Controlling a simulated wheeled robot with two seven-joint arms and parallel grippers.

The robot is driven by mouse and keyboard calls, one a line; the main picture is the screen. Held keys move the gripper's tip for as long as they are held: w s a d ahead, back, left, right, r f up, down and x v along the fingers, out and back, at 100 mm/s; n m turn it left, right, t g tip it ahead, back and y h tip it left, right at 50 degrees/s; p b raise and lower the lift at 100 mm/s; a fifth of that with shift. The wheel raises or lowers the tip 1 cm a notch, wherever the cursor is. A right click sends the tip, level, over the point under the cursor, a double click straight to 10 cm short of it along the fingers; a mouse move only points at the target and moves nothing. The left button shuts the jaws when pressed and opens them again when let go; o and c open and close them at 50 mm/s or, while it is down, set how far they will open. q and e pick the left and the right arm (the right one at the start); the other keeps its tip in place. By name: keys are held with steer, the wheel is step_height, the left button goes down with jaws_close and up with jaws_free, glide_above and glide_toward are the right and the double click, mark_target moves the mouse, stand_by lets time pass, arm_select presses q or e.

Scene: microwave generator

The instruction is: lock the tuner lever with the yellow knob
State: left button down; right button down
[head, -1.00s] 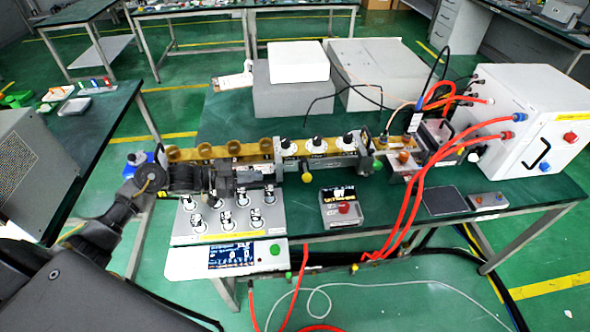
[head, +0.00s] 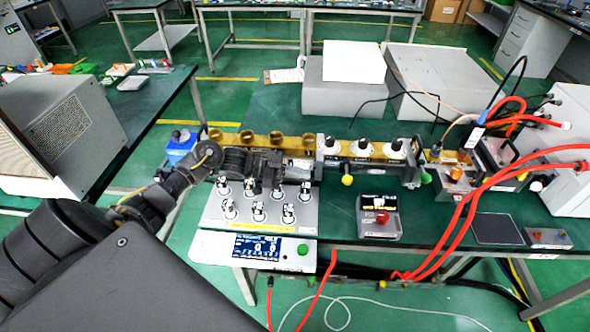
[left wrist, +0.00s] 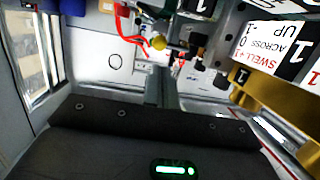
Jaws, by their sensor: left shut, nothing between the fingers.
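The yellow knob (head: 347,180) hangs below the front of the brass waveguide line on the bench. It also shows in the left wrist view (left wrist: 159,43), beyond the fingers. The lever itself is too small to make out clearly. My left gripper (head: 302,169) is in front of the line, to the left of the yellow knob and apart from it. Its fingers (left wrist: 165,90) are shut and empty in the left wrist view. My right gripper is in neither view.
A green knob (head: 425,178) sits farther right on the line. A panel of several black-and-white knobs (head: 257,209) lies below my left gripper. A small meter box (head: 377,217) stands in front of the line. Red hoses (head: 470,207) cross the bench at right.

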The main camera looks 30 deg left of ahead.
arm_select(q)
steer(key=p, duration=0.2)
glide_toward(347, 183)
steer(key=w+d+f, duration=0.1)
steer(key=w+d, duration=0.3)
steer(key=shift+w+a+f, duration=0.15)
steer(key=shift+w+f, duration=0.05)
steer(key=shift+w+d+p, duration=0.1)
steer(key=shift+d+p, duration=0.25)
steer(key=shift+d, duration=0.85)
steer(key=shift+w+d, duration=0.2)
steer(key=shift+d, duration=0.35)
steer(key=shift+w+d, duration=0.25)
steer(key=shift+d, duration=0.3)
